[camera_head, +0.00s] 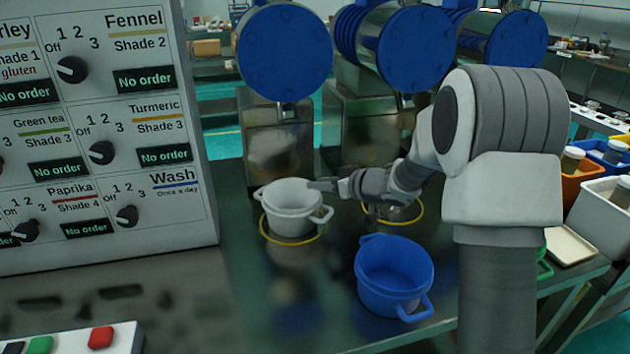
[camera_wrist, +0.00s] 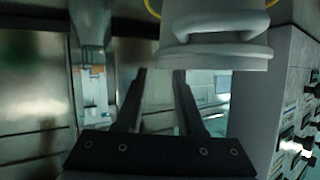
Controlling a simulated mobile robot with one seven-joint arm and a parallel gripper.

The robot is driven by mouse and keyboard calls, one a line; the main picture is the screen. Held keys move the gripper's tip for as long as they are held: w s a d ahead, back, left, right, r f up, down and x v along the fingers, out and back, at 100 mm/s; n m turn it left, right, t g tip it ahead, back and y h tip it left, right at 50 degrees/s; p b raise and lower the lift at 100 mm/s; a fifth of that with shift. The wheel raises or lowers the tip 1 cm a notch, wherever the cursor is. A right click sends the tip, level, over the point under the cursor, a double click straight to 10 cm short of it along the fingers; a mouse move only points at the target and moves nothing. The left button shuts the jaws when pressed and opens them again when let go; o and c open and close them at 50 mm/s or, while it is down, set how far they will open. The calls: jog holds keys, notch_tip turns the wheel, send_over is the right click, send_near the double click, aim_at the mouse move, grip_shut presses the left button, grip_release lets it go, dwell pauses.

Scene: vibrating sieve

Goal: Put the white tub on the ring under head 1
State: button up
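The white tub (camera_head: 290,210) stands upright, with its base within the left yellow ring (camera_head: 292,242), below the leftmost blue drum head (camera_head: 284,52). No head number is readable. My gripper (camera_head: 322,185) is at the tub's right upper rim; I cannot tell whether it touches. In the wrist view, the fingers (camera_wrist: 160,73) are spread apart with nothing between them. The tub (camera_wrist: 215,52) is large at the top of that view, beyond and right of the fingertips, with a handle showing. A second yellow ring (camera_head: 419,216) to the right is partly hidden by my arm.
A blue tub (camera_head: 394,275) stands near the bench's front, right of the white tub. A control panel (camera_head: 100,130) with dials stands at left. More blue drum heads (camera_head: 411,48) are at the back. Bins (camera_head: 607,215) are at far right. The bench front between panel and blue tub is clear.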

jog(key=s+d+r+m+t+h+p, duration=0.2)
jog(key=s+d+r+m+h, duration=0.3)
jog(key=s+d+r+h, duration=0.75)
jog(key=s+a+m+g+y, duration=0.1)
jog(key=s+a+g+y, duration=0.1)
jog(key=s, duration=1.1)
jog(key=s+a+g+y, duration=0.2)
jog(key=s+g, duration=0.2)
jog(key=s, duration=1)
jog(key=shift+a+f+m+g, duration=0.3)
jog(key=shift+f+m, duration=0.1)
jog(key=shift+f, duration=0.05)
jog(key=shift+r, duration=0.1)
notch_tip(320, 180, up, 18)
jog(key=p, duration=1.8)
